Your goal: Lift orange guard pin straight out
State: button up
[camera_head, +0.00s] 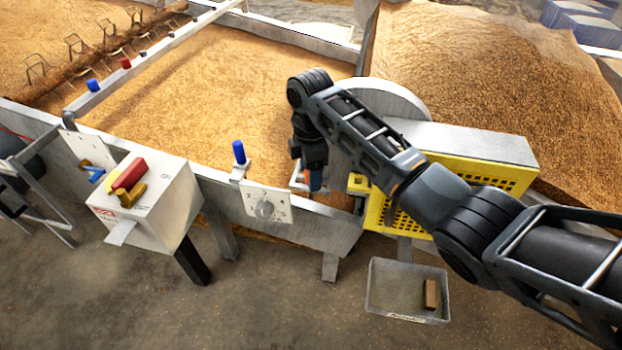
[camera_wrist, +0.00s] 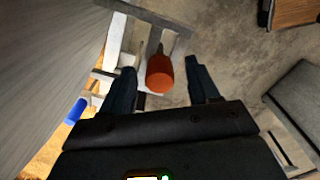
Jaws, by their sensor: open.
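The orange guard pin (camera_wrist: 160,74) shows in the wrist view as a rounded orange head between my open fingers, with a gap on each side. A pale metal bracket (camera_wrist: 120,45) stands beside and behind it. My gripper (camera_wrist: 163,85) points down over the pin, its two dark fingertips apart. In the head view my gripper (camera_head: 314,180) hangs at the trough's front edge, left of the yellow perforated guard (camera_head: 505,178). There only a little orange shows by the fingers, and most of the pin is hidden.
A blue-capped post (camera_head: 239,152) and a dial plate (camera_head: 268,206) sit to the left on the trough edge. A control box (camera_head: 150,200) with a red handle stands farther left. A grey tray (camera_head: 390,290) holding a brown block (camera_head: 431,294) lies on the floor below.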

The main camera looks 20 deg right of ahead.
grip_shut()
notch_tip(320, 180, up, 10)
jog(key=shift+r, duration=0.1)
dwell(0.8)
